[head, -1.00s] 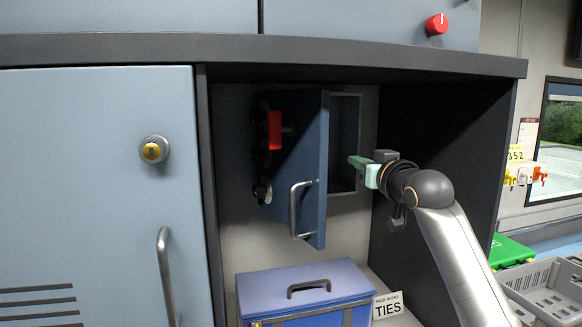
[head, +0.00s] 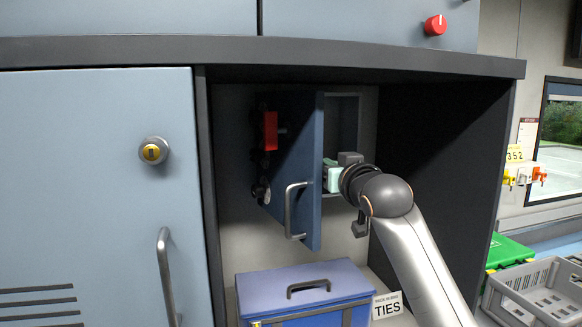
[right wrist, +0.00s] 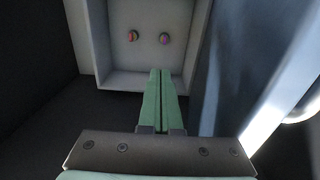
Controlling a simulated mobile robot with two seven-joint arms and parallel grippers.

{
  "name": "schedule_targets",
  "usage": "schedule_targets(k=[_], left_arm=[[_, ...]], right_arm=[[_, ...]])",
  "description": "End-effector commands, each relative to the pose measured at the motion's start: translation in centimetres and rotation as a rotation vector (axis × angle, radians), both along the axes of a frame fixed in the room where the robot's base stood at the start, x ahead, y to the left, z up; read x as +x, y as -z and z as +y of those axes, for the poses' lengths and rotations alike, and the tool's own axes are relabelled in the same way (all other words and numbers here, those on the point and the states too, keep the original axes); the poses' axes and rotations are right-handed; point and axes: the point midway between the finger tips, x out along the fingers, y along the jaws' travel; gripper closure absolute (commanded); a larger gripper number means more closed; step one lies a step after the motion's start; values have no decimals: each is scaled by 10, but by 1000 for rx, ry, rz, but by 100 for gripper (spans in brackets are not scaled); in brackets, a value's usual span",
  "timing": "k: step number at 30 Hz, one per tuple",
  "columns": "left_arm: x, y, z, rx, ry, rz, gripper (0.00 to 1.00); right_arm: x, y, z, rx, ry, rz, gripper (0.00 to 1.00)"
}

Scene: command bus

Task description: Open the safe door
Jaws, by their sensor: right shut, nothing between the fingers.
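The blue safe door (head: 298,150) stands swung out from the safe (head: 343,122) in the recess, with a grey bar handle (head: 290,210) on its outer face. A red block-shaped part (head: 270,131) and dark dials show on the door's outer face. My right gripper (head: 328,176) is shut and empty, at the inner side of the door near its free edge; whether it touches is unclear. In the right wrist view the shut green fingers (right wrist: 160,90) point at the safe's open interior (right wrist: 140,60), with the door (right wrist: 245,75) on the right. My left gripper is out of view.
Two small round coloured objects (right wrist: 148,37) are in the safe. A blue-purple box (head: 305,278) and a TIES sign (head: 387,305) stand below the door. A dark side wall (head: 440,150) bounds the recess on the right; a closed cabinet door (head: 90,200) is at left.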

Motion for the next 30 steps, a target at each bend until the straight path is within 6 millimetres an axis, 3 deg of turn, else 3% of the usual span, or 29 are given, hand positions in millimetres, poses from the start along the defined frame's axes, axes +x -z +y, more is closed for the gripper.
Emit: schedule_targets(k=[21, 30], left_arm=[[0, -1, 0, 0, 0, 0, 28], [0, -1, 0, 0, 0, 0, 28]], right_arm=[[-18, -7, 49, 8, -3, -11, 100], [-12, -7, 33, 10, 5, -10, 100]])
